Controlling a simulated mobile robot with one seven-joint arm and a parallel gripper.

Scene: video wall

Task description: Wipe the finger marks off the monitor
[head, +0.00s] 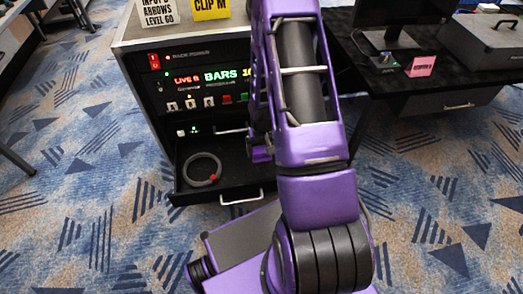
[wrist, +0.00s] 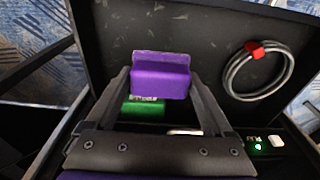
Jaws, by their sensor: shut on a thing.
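My gripper (wrist: 160,84) is shut on a purple block-like pad (wrist: 160,74) with a pale top edge, seen between its fingers in the wrist view. A green piece with small lettering (wrist: 143,106) shows just beyond the pad; I cannot tell whether it is part of it. The gripper is over the open black drawer (wrist: 200,30) of the rack. In the head view my arm hides the gripper. A dark monitor (head: 385,22) stands on the black table at the top right, cut off by the frame; no finger marks can be made out.
The drawer (head: 236,198) is pulled out and holds a coiled grey cable (head: 202,170) with a red tie. The rack (head: 190,55) has lit displays and buttons. A pink card (head: 421,67) and grey case (head: 481,42) are on the black table (head: 365,70). Carpet (head: 440,190) is clear at right.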

